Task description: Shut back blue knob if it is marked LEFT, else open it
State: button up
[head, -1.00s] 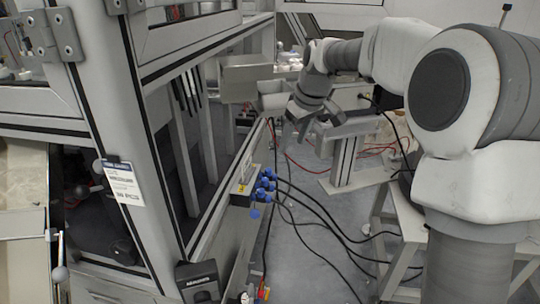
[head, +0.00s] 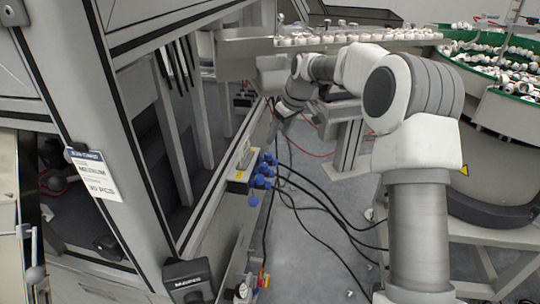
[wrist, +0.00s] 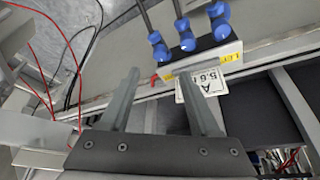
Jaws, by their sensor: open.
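A row of blue knobs sits on a small valve block (head: 238,182) fixed to the side rail of the machine. The back blue knob (head: 268,158) is at the far end of the row in the head view; in the wrist view it appears to be the left one (wrist: 158,48). A yellow tag (wrist: 231,57) on the block starts with "L"; the rest is too small to read surely. It shows as a yellow patch in the head view. My gripper (wrist: 160,74) is open and empty, its fingertips just short of the knobs in the picture and apart from them.
Black hoses (head: 320,205) run from the knobs across the floor. A white card (wrist: 203,92) is beside the block. A machine post (head: 110,130) stands at left. A tray of white caps (head: 320,40) and a green-rimmed bowl (head: 505,75) are behind.

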aim_at(269, 154)
jog(key=b+x, duration=0.2)
jog(key=x, duration=0.7)
jog(key=shift+w+a+f, duration=0.1)
jog(key=shift+f, duration=0.1)
grip_shut()
